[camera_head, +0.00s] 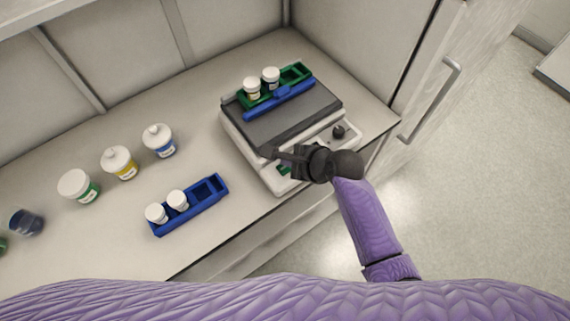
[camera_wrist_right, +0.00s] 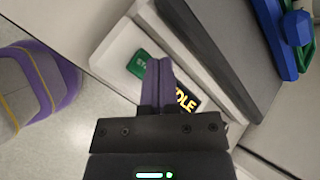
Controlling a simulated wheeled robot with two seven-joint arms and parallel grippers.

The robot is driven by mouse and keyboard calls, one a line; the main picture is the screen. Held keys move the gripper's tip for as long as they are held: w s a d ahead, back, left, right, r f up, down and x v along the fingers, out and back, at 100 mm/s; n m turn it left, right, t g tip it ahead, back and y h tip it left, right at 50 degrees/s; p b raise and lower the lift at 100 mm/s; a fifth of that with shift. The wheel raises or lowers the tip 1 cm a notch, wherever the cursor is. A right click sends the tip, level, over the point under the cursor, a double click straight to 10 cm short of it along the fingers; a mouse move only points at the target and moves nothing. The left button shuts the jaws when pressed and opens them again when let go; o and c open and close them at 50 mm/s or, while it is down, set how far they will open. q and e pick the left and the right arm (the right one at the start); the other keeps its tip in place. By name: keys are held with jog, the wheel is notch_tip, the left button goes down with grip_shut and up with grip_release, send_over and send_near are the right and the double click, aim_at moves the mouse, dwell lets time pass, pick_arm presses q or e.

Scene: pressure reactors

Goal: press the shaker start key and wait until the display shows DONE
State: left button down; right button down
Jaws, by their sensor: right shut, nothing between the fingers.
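The shaker (camera_head: 262,160) is a white box with a dark grey platform on the bench. Its green start key (camera_head: 284,170) is on the front panel, close to my right gripper (camera_head: 277,154). In the right wrist view the green key (camera_wrist_right: 142,66) shows white letters beginning "ST", partly covered by my right fingers (camera_wrist_right: 159,62). These are shut and empty, over the panel beside the key; I cannot tell whether they touch it. The display (camera_wrist_right: 186,102) shows yellow letters "DLE", its left part hidden behind the fingers. My left gripper is not in view.
A green rack (camera_head: 296,73) with two white-capped vials sits on the platform behind a blue bar (camera_head: 280,101). A dark knob (camera_head: 339,131) is on the panel. A blue rack (camera_head: 208,206) with two vials and several bottles (camera_head: 119,163) stand to the left.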

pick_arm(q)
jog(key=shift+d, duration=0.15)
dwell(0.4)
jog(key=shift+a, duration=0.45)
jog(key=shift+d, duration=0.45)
pick_arm(e)
jog(key=shift+f, duration=0.15)
jog(key=shift+f, duration=0.3)
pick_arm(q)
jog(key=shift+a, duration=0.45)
